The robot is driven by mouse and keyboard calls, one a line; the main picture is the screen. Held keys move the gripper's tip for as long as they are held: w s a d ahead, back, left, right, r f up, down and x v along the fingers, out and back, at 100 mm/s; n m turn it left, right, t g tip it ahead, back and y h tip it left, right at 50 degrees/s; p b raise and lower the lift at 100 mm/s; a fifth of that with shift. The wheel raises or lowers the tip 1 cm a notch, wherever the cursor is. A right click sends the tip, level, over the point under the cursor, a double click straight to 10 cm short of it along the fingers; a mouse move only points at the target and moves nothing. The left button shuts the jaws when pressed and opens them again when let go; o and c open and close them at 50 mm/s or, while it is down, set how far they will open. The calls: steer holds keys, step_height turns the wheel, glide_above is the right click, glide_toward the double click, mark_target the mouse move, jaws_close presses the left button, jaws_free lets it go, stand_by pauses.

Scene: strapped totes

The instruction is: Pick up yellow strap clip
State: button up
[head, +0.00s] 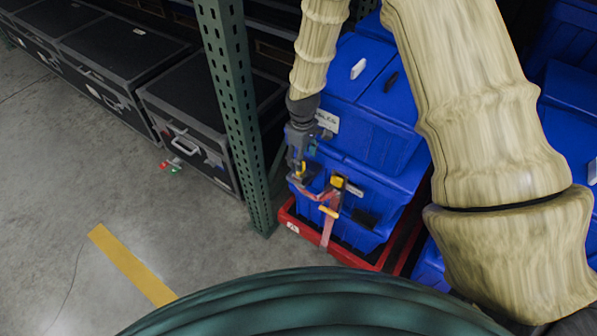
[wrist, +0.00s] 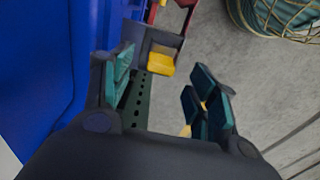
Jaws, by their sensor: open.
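A yellow clip (head: 337,182) sits on a red strap (head: 327,229) at the front of the strapped blue totes (head: 354,172). A longer yellow-orange piece lies just below it on the same strap. My gripper (head: 300,178) is at the front left of the totes, beside the strap and pointing down. In the wrist view my gripper (wrist: 163,68) is open, with dark teal finger pads apart. A yellow clip (wrist: 160,63) shows in the gap between the fingertips, on a dark bracket with red at its edge. I see no finger touching it.
A green perforated rack post (head: 238,110) stands close left of the totes. The totes rest on a red base (head: 289,215). Black cases (head: 190,115) line the left. Open concrete floor with a yellow stripe (head: 130,264) lies at front left. A blue wall (wrist: 35,70) is close on the wrist view's left.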

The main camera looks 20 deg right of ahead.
steer(key=shift+a+f+p, duration=0.2)
steer(key=shift+f+p, duration=0.85)
steer(key=shift+f, duration=1.65)
steer(key=c, duration=1.2)
steer(key=shift+r, duration=0.15)
steer(key=shift+w+r+b, duration=0.1)
steer(key=shift+r+b, duration=0.45)
steer(key=shift+r, duration=0.35)
steer(key=shift+s+a+r+b, duration=0.15)
steer(key=shift+s+r+b, duration=0.4)
steer(key=shift+r, duration=0.1)
steer(key=s+a+r+b, duration=0.1)
steer(key=s+a+b, duration=0.2)
steer(key=s, duration=1.1)
steer(key=shift+s+a+r, duration=0.25)
steer(key=shift+s+r, duration=0.05)
steer(key=shift+r, duration=0.05)
